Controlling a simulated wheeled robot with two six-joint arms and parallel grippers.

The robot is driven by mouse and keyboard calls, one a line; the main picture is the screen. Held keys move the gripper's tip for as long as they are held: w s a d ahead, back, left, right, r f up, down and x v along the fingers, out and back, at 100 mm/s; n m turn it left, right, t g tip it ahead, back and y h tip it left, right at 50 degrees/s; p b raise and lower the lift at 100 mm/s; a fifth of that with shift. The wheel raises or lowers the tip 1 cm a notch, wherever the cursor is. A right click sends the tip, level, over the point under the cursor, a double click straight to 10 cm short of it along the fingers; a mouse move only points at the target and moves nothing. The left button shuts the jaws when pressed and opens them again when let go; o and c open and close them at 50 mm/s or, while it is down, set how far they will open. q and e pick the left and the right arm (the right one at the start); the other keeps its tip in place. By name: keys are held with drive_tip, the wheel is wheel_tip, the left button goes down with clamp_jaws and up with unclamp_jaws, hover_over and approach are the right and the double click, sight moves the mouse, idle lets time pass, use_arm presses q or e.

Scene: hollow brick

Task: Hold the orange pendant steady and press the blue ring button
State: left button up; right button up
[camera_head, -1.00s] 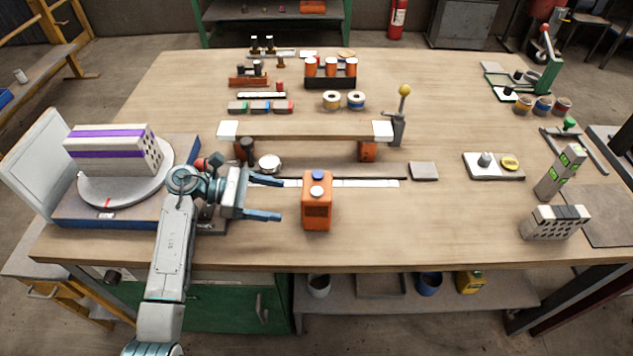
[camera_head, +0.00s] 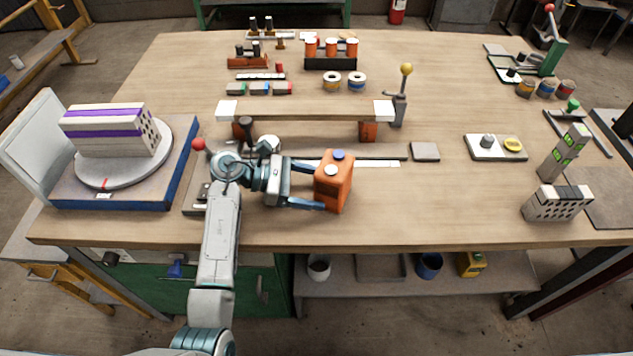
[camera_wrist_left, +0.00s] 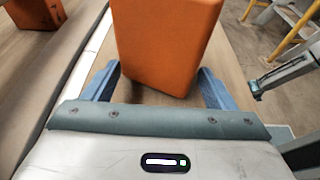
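The orange pendant (camera_head: 334,190) is an orange box standing on the table in front of the raised plank. It is turned at an angle to the table edge. Its top carries a blue button (camera_head: 338,155) and a paler round button (camera_head: 331,170); I cannot make out which has a blue ring. My left gripper (camera_head: 322,184) reaches it from the left at low height. In the left wrist view, the pendant (camera_wrist_left: 165,45) stands between the two blue fingers of my left gripper (camera_wrist_left: 158,88), with visible gaps beside its lower end. My right gripper is not in view.
The plank on orange bricks (camera_head: 305,111) lies just behind. A turntable with a striped brick (camera_head: 110,135) stands at the left, and a red-knobbed lever (camera_head: 198,145) is by my left arm. Clear table lies in front right.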

use_arm(q)
drive_tip(key=shift+d, duration=0.1)
clamp_jaws()
drive_tip(key=shift+c, duration=0.6)
unclamp_jaws()
